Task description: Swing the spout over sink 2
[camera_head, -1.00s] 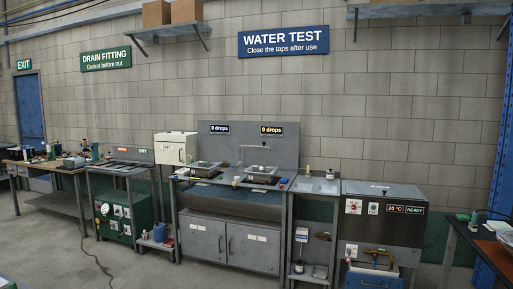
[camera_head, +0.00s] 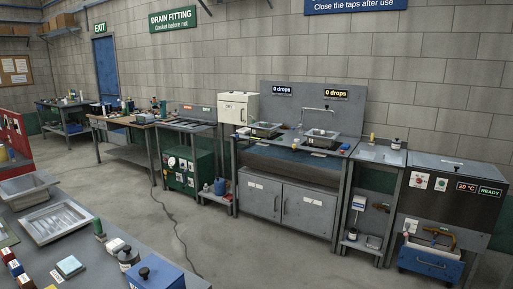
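The sink unit stands against the back wall, right of centre. It has a left sink (camera_head: 265,129) and a right sink (camera_head: 321,137) set in its top. The spout (camera_head: 315,108) is a thin metal pipe in front of the grey back panel. It appears to reach over the right sink. I cannot read which sink is numbered 2. Neither of my grippers is in view.
A grey bench (camera_head: 95,245) with trays, bottles and small boxes is close at the lower left. Green machine (camera_head: 187,168) stands left of the sink unit. A side counter (camera_head: 381,152) and a dark heater unit (camera_head: 448,190) stand to its right. Open floor lies in front.

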